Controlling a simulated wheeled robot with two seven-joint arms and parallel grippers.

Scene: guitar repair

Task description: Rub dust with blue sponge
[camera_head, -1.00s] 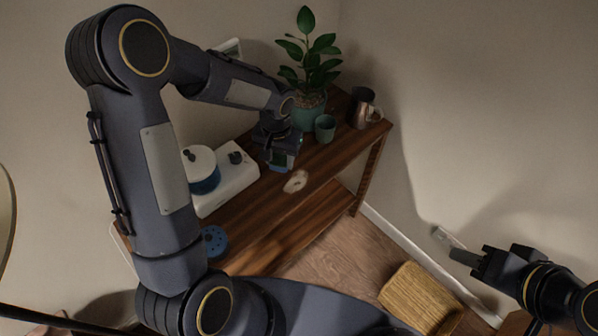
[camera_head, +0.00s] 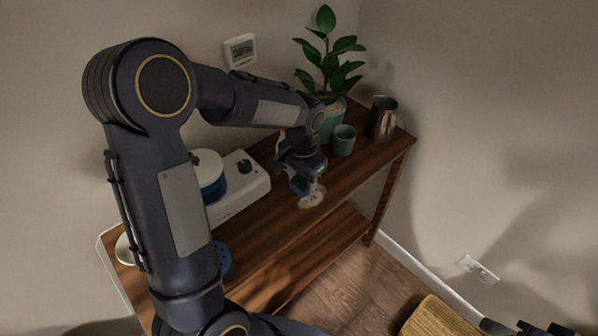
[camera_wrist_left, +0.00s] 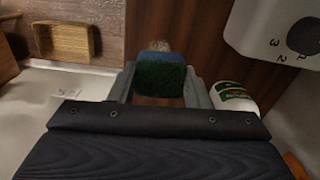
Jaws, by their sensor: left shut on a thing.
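The blue sponge (camera_wrist_left: 160,77) has a dark green scouring face and a blue edge. My left gripper (camera_head: 306,186) is shut on it, with one finger on each side in the left wrist view. In the head view the gripper is low over the wooden table (camera_head: 262,225), and the sponge (camera_head: 299,186) is mostly hidden. A pale dust patch (camera_head: 313,197) lies on the table right beside the sponge. I cannot tell whether they touch. My right gripper (camera_head: 528,328) is cut off at the bottom right edge, its jaws unclear.
A white appliance with a knob (camera_head: 243,166) stands left of the left gripper. A teal cup (camera_head: 344,140), a potted plant (camera_head: 330,66) and a metal pitcher (camera_head: 383,118) stand behind. A white bottle with a green label (camera_wrist_left: 233,96) is close to the gripper.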

